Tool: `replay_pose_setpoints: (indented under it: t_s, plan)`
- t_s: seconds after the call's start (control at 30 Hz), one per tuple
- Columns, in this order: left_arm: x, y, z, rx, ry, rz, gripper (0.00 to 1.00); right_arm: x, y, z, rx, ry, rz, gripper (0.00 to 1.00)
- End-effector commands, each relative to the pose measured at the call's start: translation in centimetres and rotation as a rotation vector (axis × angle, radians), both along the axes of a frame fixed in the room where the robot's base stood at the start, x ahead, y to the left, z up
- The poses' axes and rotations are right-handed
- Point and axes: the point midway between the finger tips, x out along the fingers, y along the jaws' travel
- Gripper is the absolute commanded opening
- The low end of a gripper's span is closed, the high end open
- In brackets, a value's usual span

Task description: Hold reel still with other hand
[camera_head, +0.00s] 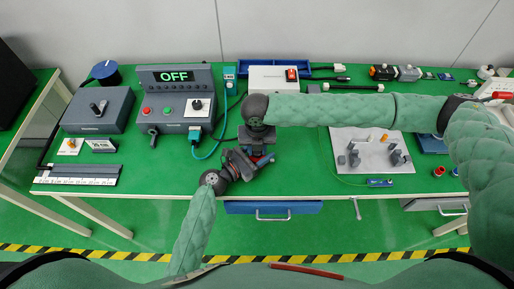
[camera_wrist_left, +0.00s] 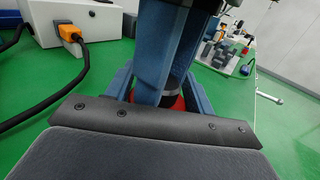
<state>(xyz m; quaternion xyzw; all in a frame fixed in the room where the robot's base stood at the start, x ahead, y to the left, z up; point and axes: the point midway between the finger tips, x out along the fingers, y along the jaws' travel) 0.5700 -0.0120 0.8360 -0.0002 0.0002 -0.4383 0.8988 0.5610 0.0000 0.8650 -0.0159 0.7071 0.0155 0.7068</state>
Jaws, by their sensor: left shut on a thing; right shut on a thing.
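A red reel (camera_wrist_left: 178,102) shows in the left wrist view, mostly hidden, with a dark round piece (camera_wrist_left: 174,84) above it. My left gripper (camera_wrist_left: 160,88) has its blue fingers on either side of the reel and is shut on it. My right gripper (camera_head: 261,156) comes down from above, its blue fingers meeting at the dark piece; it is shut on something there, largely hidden. In the head view both grippers meet near the table's front edge and cover the reel.
A grey control box (camera_head: 175,92) with an OFF display stands left of the grippers, with a teal cable (camera_head: 213,147) beside it. A white box (camera_head: 273,78) is behind. A pale board (camera_head: 372,150) with small fixtures lies right.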

Motion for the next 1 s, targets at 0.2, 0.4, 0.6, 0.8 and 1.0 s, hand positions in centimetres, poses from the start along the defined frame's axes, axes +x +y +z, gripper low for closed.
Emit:
replay_pose_setpoints:
  t_s: [0.2,0.4,0.6,0.8,1.0]
  plan:
    - [-0.04,-0.03,-0.05,0.001,0.001,-0.001,0.32,0.08,0.01,0.09,0.001,-0.001,-0.057,0.07]
    - [-0.05,-0.04,-0.06,0.0,0.001,-0.001,0.32,0.08,0.01,0.09,0.001,-0.001,-0.072,0.07]
    - [-0.05,-0.03,-0.06,0.0,0.001,-0.001,0.32,0.09,0.01,0.09,0.001,-0.002,-0.071,0.07]
    - [-0.05,-0.03,-0.06,0.0,0.001,-0.001,0.32,0.08,0.01,0.08,0.001,-0.001,-0.071,0.4]
    - [-0.05,-0.02,-0.06,0.0,0.001,-0.001,0.32,0.05,0.01,0.06,0.001,-0.001,-0.07,0.4]
